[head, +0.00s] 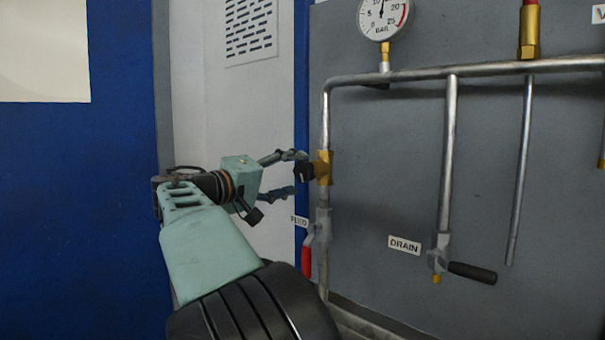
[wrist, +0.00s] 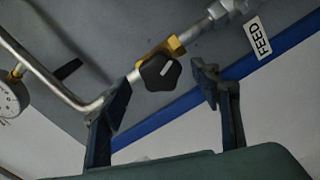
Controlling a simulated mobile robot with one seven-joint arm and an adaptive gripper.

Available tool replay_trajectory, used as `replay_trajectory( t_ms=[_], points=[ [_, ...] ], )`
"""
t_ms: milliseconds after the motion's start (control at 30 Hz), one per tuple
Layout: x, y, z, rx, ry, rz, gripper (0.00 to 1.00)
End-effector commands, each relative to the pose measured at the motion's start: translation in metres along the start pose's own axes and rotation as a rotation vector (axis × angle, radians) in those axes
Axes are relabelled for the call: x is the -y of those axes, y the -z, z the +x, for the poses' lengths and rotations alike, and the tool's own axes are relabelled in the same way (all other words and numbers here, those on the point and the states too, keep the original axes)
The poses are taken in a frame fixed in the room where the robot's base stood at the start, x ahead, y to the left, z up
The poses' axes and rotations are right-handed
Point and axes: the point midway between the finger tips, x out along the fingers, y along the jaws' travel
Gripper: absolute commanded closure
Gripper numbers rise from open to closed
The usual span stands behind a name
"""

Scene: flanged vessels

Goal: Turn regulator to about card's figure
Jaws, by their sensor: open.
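The regulator has a black knob (wrist: 160,72) with a white mark and a brass body (wrist: 175,46). In the head view the brass body (head: 324,168) sits on the vertical pipe, and the black knob (head: 305,171) faces left towards my gripper. My gripper (head: 300,174) is open. In the wrist view its fingers (wrist: 163,88) stand to either side of the knob with gaps, so it is not gripped. A round gauge (head: 383,14) marked BAR is cut off at the top of the head view; its needle points nearly straight up. No card with a readable figure shows.
A red-handled valve (head: 307,260) by the FEED label (head: 299,222) is below the regulator. A black-handled valve (head: 470,271) by the DRAIN label (head: 404,245) is to the right. Pipes run along the grey panel (head: 400,150). A blank-looking pale sheet (head: 45,50) is on the blue wall.

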Motion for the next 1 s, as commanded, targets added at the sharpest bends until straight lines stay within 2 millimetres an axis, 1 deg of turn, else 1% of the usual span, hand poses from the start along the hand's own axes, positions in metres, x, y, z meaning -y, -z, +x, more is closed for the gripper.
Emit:
replay_trajectory(
  t_ms=[33, 200, 300, 433, 600, 833, 867, 933, 1000],
  points=[
    [0.000, 0.001, -0.013, -0.004, 0.002, 0.001, 0.42],
    [0.000, 0.001, -0.048, -0.003, 0.002, 0.000, 0.42],
    [0.000, 0.001, -0.063, -0.002, 0.001, 0.000, 0.42],
    [0.000, 0.000, -0.075, 0.000, 0.001, 0.001, 0.42],
    [0.000, 0.000, -0.079, 0.000, 0.000, 0.001, 0.42],
    [-0.001, -0.001, -0.077, 0.002, 0.003, 0.000, 0.42],
    [-0.001, -0.002, -0.075, 0.004, 0.009, -0.001, 0.42],
    [-0.001, -0.009, -0.065, 0.012, 0.040, -0.011, 0.42],
    [0.000, -0.022, -0.047, 0.023, 0.102, -0.027, 0.42]
  ],
)
